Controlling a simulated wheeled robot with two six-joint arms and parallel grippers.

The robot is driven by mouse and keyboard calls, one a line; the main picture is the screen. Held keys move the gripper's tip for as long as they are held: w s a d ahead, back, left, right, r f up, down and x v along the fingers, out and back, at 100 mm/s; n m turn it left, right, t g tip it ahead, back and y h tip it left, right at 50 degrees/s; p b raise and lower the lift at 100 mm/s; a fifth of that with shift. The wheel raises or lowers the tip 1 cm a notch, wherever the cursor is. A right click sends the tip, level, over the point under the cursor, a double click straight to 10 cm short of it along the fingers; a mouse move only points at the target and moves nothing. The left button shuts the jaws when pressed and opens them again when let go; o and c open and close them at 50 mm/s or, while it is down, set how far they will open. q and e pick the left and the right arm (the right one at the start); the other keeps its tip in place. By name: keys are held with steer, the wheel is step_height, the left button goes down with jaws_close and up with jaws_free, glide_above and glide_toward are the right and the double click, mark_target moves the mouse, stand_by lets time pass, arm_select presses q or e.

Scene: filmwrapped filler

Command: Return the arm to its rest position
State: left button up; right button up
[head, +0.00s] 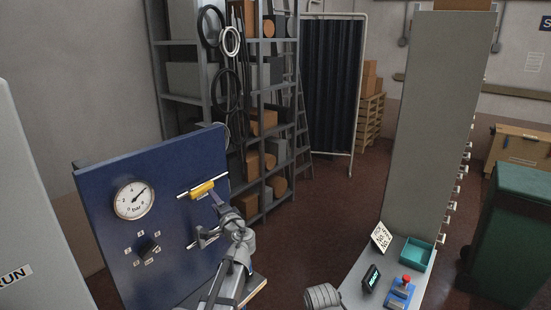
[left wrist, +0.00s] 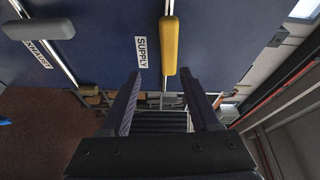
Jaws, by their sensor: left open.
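My left gripper (head: 206,218) is in front of the blue panel (head: 105,240), its fingers pointing at it. It is open and empty. A yellow handle (head: 203,189) on a metal rod is on the panel just above it. In the left wrist view the yellow handle (left wrist: 169,45), beside a SUPPLY label (left wrist: 141,52), lies beyond the spread fingers (left wrist: 160,85), and no grip on it shows. A grey handle (left wrist: 38,29) near an EXHAUST label is at the left.
The panel carries a gauge (head: 134,199) and a dark knob (head: 149,247). A shelf rack (head: 188,100) stands behind. At the right, a grey bench holds a teal tray (head: 417,254) and a blue box with a red button (head: 401,291). A green bin (head: 515,240) stands beyond. Open floor lies between.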

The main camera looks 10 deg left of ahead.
arm_select(q)
steer(key=s+d+f+n+g+h+b, duration=0.1)
steer(key=s+d+f+n+g+b, duration=0.15)
steer(key=s+f, duration=0.4)
steer(key=s+d+f+n+g+h+b, duration=0.1)
steer(key=s+d+f+g+h+b, duration=0.2)
steer(key=f, duration=0.6)
steer(key=s+d+f+n+g+b, duration=0.25)
steer(key=s+d+f, duration=0.2)
steer(key=f, duration=0.35)
steer(key=s+d+f+g+h+b, duration=0.3)
steer(key=s+d+f, duration=0.4)
steer(key=s, duration=0.2)
steer(key=s+d+f+g+h+b, duration=0.3)
steer(key=s+d+f, duration=0.4)
steer(key=s, duration=0.3)
steer(key=shift+s+f+m+b, duration=0.2)
steer(key=shift+s+m+b, duration=0.15)
steer(key=shift+b, duration=0.2)
steer(key=shift+w, duration=0.1)
